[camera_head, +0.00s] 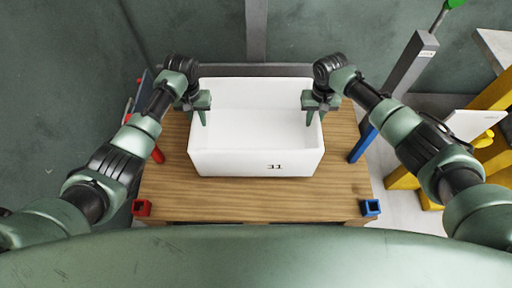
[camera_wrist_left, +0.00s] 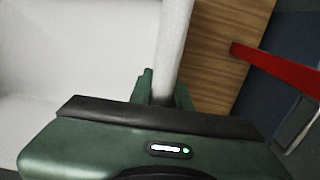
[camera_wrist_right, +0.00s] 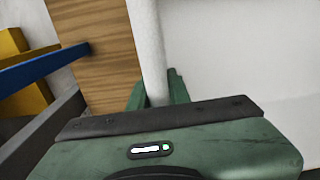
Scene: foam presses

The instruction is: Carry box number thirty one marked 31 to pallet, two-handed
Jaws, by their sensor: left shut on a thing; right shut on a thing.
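A white open box (camera_head: 250,161) with a dark number on its front wall, which looks like 31 or 11, is on or just over a wooden surface; I cannot tell if it touches. The part of its inside that I see is empty. My left gripper (camera_head: 203,116) is shut on the box's left side wall, and the wall's rim (camera_wrist_left: 174,45) runs between its fingers in the left wrist view. My right gripper (camera_head: 311,115) is shut on the right side wall, whose rim (camera_wrist_right: 146,45) lies between its fingers. I cannot tell which surface is the pallet.
The wooden surface (camera_head: 165,185) has a red corner piece (camera_head: 141,207) and a blue one (camera_head: 371,207) at its near corners. A red bar (camera_head: 157,154) is at its left edge and a blue bar (camera_head: 362,143) at its right. Yellow frames (camera_head: 490,150) stand at the right.

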